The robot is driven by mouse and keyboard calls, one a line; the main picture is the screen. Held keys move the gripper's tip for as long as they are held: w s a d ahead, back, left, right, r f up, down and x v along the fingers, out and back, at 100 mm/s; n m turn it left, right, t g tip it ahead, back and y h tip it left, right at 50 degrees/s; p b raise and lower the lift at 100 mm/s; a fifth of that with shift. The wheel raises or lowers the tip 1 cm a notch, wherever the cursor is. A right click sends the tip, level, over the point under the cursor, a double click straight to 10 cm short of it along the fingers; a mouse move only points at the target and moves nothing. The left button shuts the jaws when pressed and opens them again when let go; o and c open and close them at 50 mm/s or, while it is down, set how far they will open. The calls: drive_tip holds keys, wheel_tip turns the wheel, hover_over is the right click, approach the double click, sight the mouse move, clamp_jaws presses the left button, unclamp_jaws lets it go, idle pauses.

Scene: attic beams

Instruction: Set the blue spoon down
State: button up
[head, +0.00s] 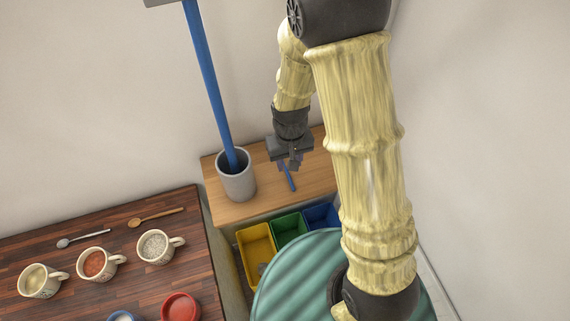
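The blue spoon (289,179) shows as a thin blue strip just below my gripper, over the light wooden top (235,208) at the back. Its upper part is hidden by my gripper. My gripper (294,163) points down above that wooden top, to the right of the grey pot. I cannot tell whether its fingers are shut on the spoon or apart, or whether the spoon touches the wood.
A grey pot (238,187) holding a tall blue pole (207,80) stands left of my gripper. Yellow (257,250), green (288,228) and blue (321,216) bins sit below the wooden top's front edge. A dark table (188,225) with mugs, spoons and red dishware is at left.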

sight(289, 177)
drive_tip(key=shift+f, duration=0.9)
drive_tip(key=shift+f+p, duration=1.6)
drive_tip(key=shift+f, duration=1)
clamp_jaws()
